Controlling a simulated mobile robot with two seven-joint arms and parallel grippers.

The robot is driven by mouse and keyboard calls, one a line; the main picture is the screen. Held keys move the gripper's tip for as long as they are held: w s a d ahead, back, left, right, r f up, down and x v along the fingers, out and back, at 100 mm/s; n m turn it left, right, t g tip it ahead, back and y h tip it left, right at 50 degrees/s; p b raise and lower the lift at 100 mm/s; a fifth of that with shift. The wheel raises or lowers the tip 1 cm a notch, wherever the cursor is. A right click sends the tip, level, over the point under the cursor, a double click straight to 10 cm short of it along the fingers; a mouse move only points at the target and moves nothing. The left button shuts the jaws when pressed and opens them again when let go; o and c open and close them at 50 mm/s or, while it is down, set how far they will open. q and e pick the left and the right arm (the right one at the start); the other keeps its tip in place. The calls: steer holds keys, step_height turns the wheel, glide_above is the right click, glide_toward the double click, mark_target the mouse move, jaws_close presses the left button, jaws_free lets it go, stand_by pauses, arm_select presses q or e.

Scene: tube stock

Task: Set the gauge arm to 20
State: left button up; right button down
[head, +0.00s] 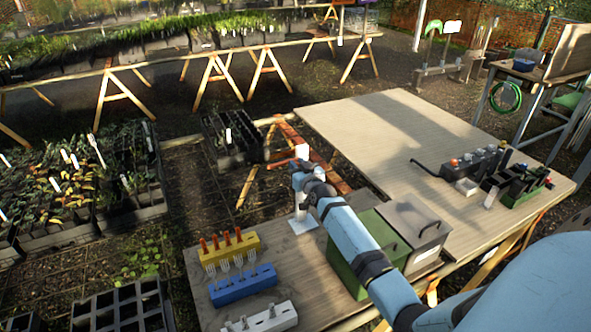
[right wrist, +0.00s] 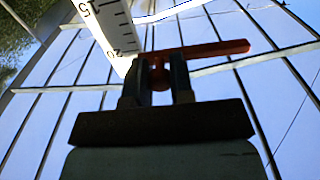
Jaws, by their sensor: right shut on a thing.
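The gauge stands on the near table, with its white base (head: 302,222) showing below my right arm in the head view. Its red gauge arm (right wrist: 215,49) crosses the right wrist view. My right gripper (right wrist: 165,75) is shut on the arm near its left part, and the right part sticks out free. The white scale (right wrist: 108,30) shows the numbers 15 and 20. The arm's left end lies close to the 20 end of the scale; the exact mark cannot be told. In the head view my right gripper (head: 301,166) hides much of the gauge. My left gripper is out of view.
Yellow (head: 229,251), blue (head: 243,285) and white (head: 262,319) racks stand left of the gauge. A green box (head: 350,262) and a grey lidded box (head: 410,222) stand under and beside my right arm. The middle of the large table (head: 385,125) is clear.

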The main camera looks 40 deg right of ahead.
steer(key=c, duration=1)
jaws_free()
steer(key=shift+o, duration=0.2)
steer(key=b+v, duration=0.2)
steer(key=v, duration=1.2)
steer(key=shift+w+a, duration=0.1)
